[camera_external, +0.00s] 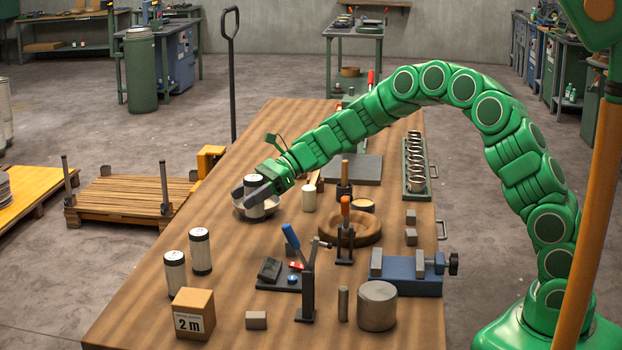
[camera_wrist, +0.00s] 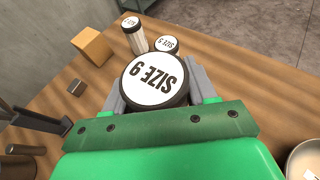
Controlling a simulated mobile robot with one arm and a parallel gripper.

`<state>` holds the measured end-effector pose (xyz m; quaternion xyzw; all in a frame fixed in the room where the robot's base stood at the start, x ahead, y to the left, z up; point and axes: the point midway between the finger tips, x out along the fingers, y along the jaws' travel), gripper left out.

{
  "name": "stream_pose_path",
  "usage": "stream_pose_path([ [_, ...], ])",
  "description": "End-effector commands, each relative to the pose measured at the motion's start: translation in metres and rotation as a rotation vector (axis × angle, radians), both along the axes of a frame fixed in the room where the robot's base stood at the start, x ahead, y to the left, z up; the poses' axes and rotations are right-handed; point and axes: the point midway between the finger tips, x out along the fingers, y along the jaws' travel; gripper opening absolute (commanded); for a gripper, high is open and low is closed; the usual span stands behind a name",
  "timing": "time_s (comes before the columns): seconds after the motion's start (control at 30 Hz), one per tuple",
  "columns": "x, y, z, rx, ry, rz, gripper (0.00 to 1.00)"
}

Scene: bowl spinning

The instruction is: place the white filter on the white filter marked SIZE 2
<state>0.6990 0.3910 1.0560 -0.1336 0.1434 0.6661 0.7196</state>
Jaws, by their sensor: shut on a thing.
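My gripper (camera_wrist: 160,92) is shut on a white filter (camera_wrist: 155,82) with a dark rim, its fingers on either side of it. Its white top reads SIZE with a digit that could be 6 or 9. In the external view the held filter (camera_external: 254,183) is upright and partly hidden by my fingers. Two more upright white filters with dark rims stand on the table, a nearer one (camera_external: 174,273) and a farther one (camera_external: 200,250). They also show beyond the held filter in the wrist view, one (camera_wrist: 132,36) standing clear and one (camera_wrist: 166,45) partly hidden. Their digits are too small to read surely.
A white bowl (camera_external: 272,204) is by the held filter; whether they touch is unclear. A cardboard box (camera_external: 194,313) stands near the two filters. Clamps, a wooden ring (camera_external: 350,238) and a vise (camera_external: 408,273) lie to the right. The table between bowl and filters is clear.

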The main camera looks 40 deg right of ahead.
Motion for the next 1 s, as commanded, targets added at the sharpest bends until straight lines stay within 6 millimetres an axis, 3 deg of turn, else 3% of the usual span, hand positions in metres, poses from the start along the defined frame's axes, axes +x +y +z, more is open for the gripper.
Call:
stream_pose_path([
  [0.3, -0.049, 0.065, 0.051, -0.005, -0.005, -0.005, 0.23],
  [0.6, -0.106, 0.118, 0.099, -0.003, -0.005, -0.021, 0.23],
  [0.8, -0.136, 0.138, 0.122, 0.001, -0.002, -0.031, 0.23],
  [1.0, -0.149, 0.147, 0.129, 0.002, 0.003, -0.034, 0.23],
])
